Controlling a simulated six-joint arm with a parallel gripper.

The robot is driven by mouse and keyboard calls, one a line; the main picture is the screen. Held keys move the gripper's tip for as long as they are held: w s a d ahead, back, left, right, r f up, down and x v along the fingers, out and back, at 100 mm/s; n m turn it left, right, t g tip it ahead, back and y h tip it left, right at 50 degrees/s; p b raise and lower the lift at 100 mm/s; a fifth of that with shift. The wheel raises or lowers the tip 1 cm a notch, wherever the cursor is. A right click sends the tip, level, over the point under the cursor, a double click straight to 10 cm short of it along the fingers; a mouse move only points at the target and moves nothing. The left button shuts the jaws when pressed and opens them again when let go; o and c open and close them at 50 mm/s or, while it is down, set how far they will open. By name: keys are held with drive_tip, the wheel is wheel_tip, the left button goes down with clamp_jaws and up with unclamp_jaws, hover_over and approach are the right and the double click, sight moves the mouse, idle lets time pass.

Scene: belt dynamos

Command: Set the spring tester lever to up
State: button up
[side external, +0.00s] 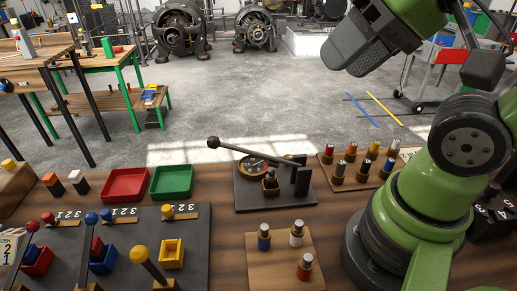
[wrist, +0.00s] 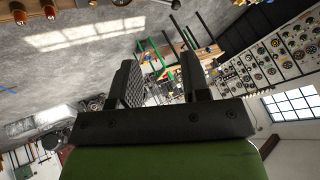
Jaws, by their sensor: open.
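The spring tester (side external: 243,196) stands mid-bench in the side external view, on a dark plate with a round dial and a dark post at its right. Its lever (side external: 238,149) is a dark rod with a ball knob at the left end. The rod slopes down from the knob towards the post, with the knob end raised above the plate. My gripper (side external: 347,58) is high above and to the right of the tester, well apart from it. In the wrist view my gripper (wrist: 158,62) is open with nothing between its fingers. The tester does not show clearly there.
Three ball-topped levers, red, blue and yellow (side external: 139,254), stand on a dark board at left. Red (side external: 125,184) and green (side external: 172,181) trays lie behind it. Blocks with small cylinders (side external: 282,268) stand in front and at right (side external: 358,168). Air above the tester is clear.

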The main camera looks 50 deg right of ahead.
drive_tip(key=shift+o, duration=0.4)
drive_tip(key=n+g, duration=0.9)
drive_tip(key=n, duration=0.5)
hover_over(219, 143)
drive_tip(key=w+d, duration=0.2)
drive_tip(key=w+d+f+x, duration=0.1)
drive_tip(key=w+d+x, duration=0.1)
drive_tip(key=x, duration=0.8)
drive_tip(key=shift+h, duration=0.4)
drive_tip(key=f, duration=0.2)
drive_tip(key=s+a+f, duration=0.1)
drive_tip(key=f, duration=0.2)
drive_tip(key=s+a+f, duration=0.1)
drive_tip(key=f, duration=0.2)
drive_tip(key=shift+f, duration=0.2)
drive_tip(key=c, duration=0.7)
drive_tip(key=shift+s, duration=0.1)
clamp_jaws()
